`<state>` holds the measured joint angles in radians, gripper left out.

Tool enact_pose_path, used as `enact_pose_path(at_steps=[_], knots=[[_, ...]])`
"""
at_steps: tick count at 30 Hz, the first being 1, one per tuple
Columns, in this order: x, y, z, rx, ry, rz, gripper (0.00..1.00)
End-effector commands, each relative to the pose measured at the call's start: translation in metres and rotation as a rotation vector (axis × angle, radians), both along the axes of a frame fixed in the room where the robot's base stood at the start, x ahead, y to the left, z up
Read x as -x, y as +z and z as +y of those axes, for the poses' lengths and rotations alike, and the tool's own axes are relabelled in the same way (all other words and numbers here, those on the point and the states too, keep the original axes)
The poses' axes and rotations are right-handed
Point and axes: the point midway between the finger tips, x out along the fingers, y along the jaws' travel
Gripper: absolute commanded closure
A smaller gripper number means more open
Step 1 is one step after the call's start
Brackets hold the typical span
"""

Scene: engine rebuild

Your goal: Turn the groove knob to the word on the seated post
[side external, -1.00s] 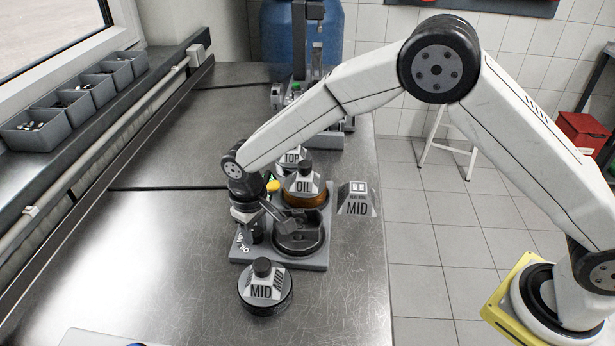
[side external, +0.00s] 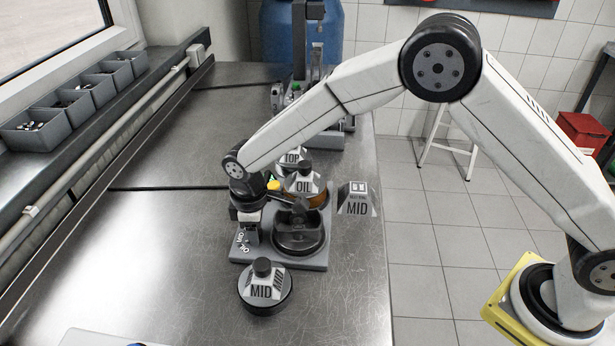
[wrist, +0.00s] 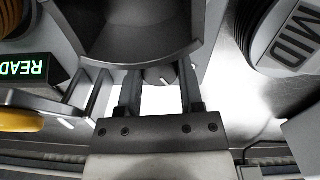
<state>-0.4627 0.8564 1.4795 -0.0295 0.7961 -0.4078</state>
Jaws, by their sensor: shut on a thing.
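My gripper (wrist: 160,92) points down at the left corner of the grey base plate (side external: 305,265). Its fingers are shut on the small grey groove knob (wrist: 158,76), which has a white line on it. White words, including MID, are printed beside the gripper (side external: 243,241); the gripper hides the knob in the side view. A dark round holder (side external: 298,239) sits on the plate to the right. The OIL post (side external: 304,184), with a brown lower part, stands behind it, and the TOP post (side external: 290,158) farther back. The MID post (side external: 262,291) stands on the table in front.
A grey tapered sign reading MID (side external: 357,205) stands near the bench's right edge. A lit green READ label (wrist: 22,67) and a yellow part (wrist: 20,121) are close to my gripper. The bench to the left is clear. Grey bins (side external: 40,132) line the window side.

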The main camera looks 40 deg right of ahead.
Motion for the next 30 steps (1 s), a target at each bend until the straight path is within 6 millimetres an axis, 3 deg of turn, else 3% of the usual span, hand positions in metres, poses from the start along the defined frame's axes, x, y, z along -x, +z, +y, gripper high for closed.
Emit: enact_pose_path(at_steps=[15,30], knots=[[0.0001,-0.0001,-0.0006,0.0,0.355,0.002,1.0],[0.0,-0.0002,-0.0008,0.0,0.401,0.002,1.0]])
